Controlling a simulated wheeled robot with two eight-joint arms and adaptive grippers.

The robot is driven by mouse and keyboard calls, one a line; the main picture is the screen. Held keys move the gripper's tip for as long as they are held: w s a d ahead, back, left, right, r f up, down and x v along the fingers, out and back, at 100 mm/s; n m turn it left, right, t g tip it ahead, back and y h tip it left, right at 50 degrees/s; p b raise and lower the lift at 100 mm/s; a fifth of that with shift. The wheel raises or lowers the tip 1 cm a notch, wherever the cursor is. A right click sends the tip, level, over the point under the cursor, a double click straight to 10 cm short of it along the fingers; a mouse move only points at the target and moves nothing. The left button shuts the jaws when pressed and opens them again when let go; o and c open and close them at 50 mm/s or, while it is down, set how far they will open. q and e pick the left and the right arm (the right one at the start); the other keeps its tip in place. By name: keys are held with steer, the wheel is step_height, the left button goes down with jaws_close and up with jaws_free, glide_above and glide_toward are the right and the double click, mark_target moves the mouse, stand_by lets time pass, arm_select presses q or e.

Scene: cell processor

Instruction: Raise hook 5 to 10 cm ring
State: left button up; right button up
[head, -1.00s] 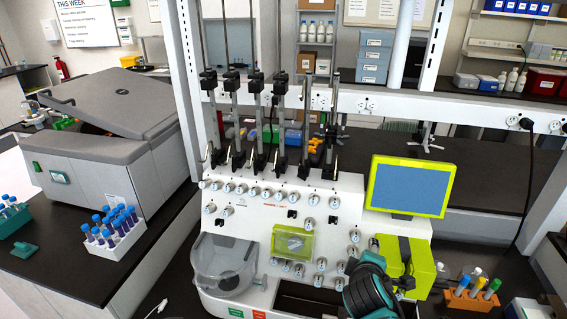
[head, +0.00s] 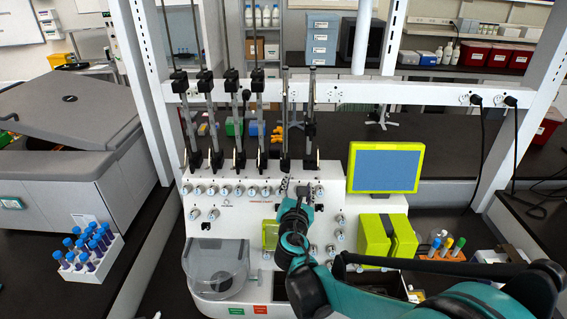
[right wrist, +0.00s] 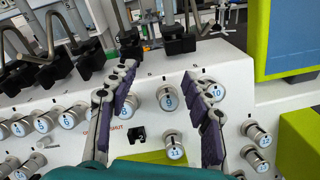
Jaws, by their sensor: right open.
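The white cell processor (head: 205,225) carries a row of upright metal rods with black hook holders. The four rods on the left have black blocks high up, such as this one (head: 257,76). The fifth rod from the left, likely hook 5 (head: 285,164), has its black holder low at the panel top; the rod to its right (head: 310,162) is low too. I cannot make out a 10 cm ring. My right gripper (head: 302,192) is open in front of the panel's upper right. In the right wrist view its purple-padded fingers (right wrist: 165,88) stand apart, with knob 9 (right wrist: 168,97) seen between them and black holders (right wrist: 180,42) beyond. My left gripper is out of view.
A green-framed screen (head: 386,167) and a green pump block (head: 386,236) stand right of the panel. A clear bowl (head: 216,268) is at lower left. A tube rack (head: 92,262) and a grey centrifuge (head: 65,140) are farther left. A white crossbar (head: 400,92) runs behind.

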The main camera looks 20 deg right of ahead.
mark_target(285, 165)
steer(key=w+n, duration=0.1)
steer(key=w, duration=0.2)
steer(key=w+n+t, duration=0.1)
steer(key=w+n, duration=0.1)
steer(key=w, duration=0.2)
steer(key=w+a+n+y, duration=0.1)
steer(key=w+n, duration=0.1)
steer(key=w, duration=0.1)
steer(key=shift+w+r+t, duration=0.3)
steer(key=shift+r+t, duration=0.05)
steer(key=shift+t, duration=0.05)
